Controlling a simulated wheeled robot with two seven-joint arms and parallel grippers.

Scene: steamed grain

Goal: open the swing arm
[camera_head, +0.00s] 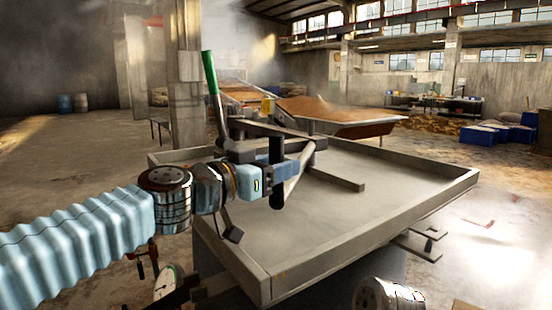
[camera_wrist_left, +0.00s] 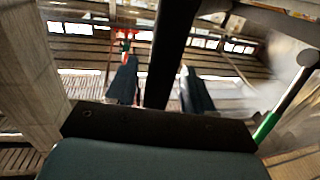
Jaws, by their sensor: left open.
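The swing arm (camera_head: 340,178) is a set of dark grey bars over the left back part of a large shallow grey tray (camera_head: 365,249). A lever with a green grip (camera_head: 210,73) stands upright at its left end; the green grip also shows at the right of the left wrist view (camera_wrist_left: 265,127). My left gripper (camera_head: 284,172) is open at the bars, above the tray. In the left wrist view a dark bar (camera_wrist_left: 171,50) runs between the spread fingers of this gripper (camera_wrist_left: 158,72). I cannot tell whether they touch it. My right gripper is out of view.
A heaped brown tray (camera_head: 335,112) stands behind the grey tray. A concrete pillar (camera_head: 186,95) rises at the back left. Blue crates (camera_head: 480,134) lie at the far right. A round gauge (camera_head: 168,284) is at the lower left. The floor to the right is mostly open.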

